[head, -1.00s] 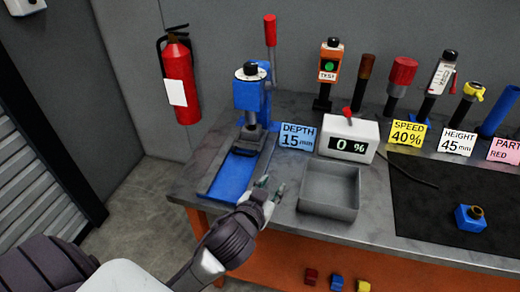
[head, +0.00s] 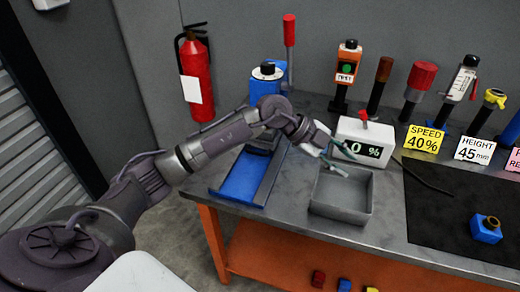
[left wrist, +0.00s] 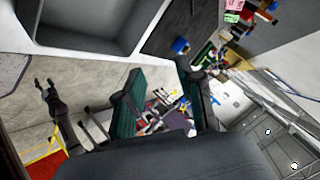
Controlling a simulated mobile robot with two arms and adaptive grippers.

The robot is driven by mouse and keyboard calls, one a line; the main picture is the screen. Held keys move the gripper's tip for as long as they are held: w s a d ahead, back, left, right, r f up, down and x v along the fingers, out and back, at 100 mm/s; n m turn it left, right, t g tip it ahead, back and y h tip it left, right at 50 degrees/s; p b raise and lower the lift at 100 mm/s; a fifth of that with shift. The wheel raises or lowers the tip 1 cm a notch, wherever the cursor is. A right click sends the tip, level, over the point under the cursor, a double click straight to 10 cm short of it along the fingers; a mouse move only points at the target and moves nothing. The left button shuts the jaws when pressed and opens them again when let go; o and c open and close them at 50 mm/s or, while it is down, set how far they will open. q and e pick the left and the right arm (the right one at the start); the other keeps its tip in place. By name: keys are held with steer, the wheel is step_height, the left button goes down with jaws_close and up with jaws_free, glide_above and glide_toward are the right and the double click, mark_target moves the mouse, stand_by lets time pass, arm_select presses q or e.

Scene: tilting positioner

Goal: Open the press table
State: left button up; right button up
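The blue press stands at the left end of the bench, its blue head (head: 265,82) and red-topped lever (head: 289,30) showing above my left arm. Its blue table (head: 242,178) lies flat between dark rails in front of it; my arm hides the press's middle. My left gripper (head: 338,160) is right of the press, above the back of the grey tray (head: 345,225) and in front of the white percent display box (head: 368,130). Its teal fingers (left wrist: 160,102) are apart and empty in the left wrist view. I do not see my right gripper in the head view.
Several upright tools and levers line the bench's back, with a yellow speed card (head: 423,138) and a height card (head: 475,150). A dark mat (head: 440,215) with a blue part (head: 486,229) lies right. A fire extinguisher (head: 196,78) hangs on the wall.

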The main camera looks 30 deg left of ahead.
arm_select(q)
steer(key=w+a+n+y, duration=0.25)
steer(key=a+y, duration=0.35)
steer(key=a, duration=0.7)
steer(key=n+g+y, duration=0.2)
steer(key=n+y, duration=0.3)
glide_toward(260, 154)
steer(key=f, duration=0.2)
steer(key=w+f+p, duration=0.1)
steer(key=f, duration=0.2)
steer(key=f+p, duration=0.1)
steer(key=f, duration=0.2)
steer(key=shift+w+a, duration=0.3)
steer(key=shift+a, duration=0.1)
